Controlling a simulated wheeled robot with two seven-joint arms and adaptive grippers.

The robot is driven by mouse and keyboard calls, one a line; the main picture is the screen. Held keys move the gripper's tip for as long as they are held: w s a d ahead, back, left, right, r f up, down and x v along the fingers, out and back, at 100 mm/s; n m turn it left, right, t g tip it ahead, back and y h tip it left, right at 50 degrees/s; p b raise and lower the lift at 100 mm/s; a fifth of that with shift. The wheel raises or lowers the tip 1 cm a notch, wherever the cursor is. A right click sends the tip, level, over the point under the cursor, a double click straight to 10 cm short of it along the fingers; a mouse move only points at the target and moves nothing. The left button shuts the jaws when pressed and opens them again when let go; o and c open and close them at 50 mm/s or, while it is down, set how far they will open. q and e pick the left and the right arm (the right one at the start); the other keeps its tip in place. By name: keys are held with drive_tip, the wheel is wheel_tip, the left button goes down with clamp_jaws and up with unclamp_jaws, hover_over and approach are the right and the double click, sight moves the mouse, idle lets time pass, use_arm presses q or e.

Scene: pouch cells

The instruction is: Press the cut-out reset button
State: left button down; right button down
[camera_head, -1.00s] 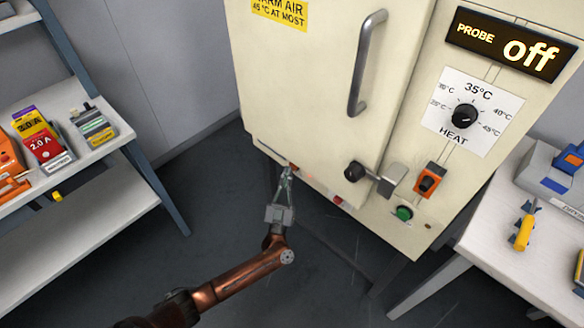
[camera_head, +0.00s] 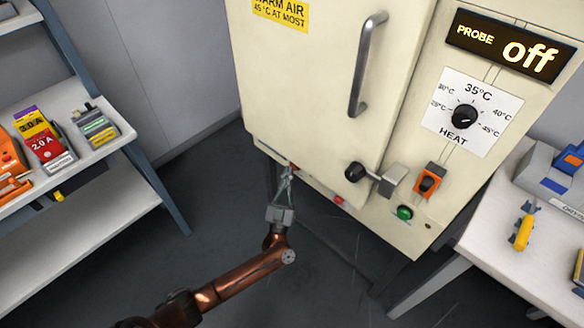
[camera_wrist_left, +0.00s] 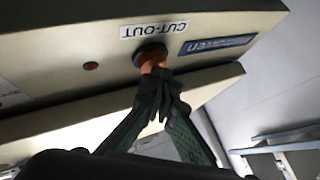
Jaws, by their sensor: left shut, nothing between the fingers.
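The cut-out reset button (camera_wrist_left: 151,57) shows in the left wrist view as a red-orange cap in a dark collar, beside an upside-down "CUT-OUT" label (camera_wrist_left: 155,29). It is on the low front of the cream warm-air cabinet (camera_head: 290,90). My left gripper (camera_wrist_left: 160,80) is shut and empty, its fingertips right at the cap and partly covering it. I cannot tell whether the cap is pushed in. In the head view my left gripper (camera_head: 288,172) is at the cabinet's lower front edge, below the door, and the button is mostly hidden there. My right gripper is not in view.
A small red lamp (camera_wrist_left: 91,66) sits beside the button. The cabinet also has a door handle (camera_head: 366,65), a black knob (camera_head: 355,172), an orange switch (camera_head: 430,182) and a green button (camera_head: 405,213). A shelf (camera_head: 105,205) stands left, a white table (camera_head: 490,235) right.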

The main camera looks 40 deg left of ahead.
use_arm(q)
drive_tip(key=shift+s+p, duration=0.3)
drive_tip(key=shift+s, duration=0.4)
drive_tip(key=s+p, duration=0.1)
drive_tip(key=s, duration=0.2)
drive_tip(key=s+p, duration=0.1)
drive_tip(key=s, duration=0.1)
drive_tip(key=shift+a+p, duration=0.25)
drive_tip(key=shift+p, duration=0.05)
idle(0.5)
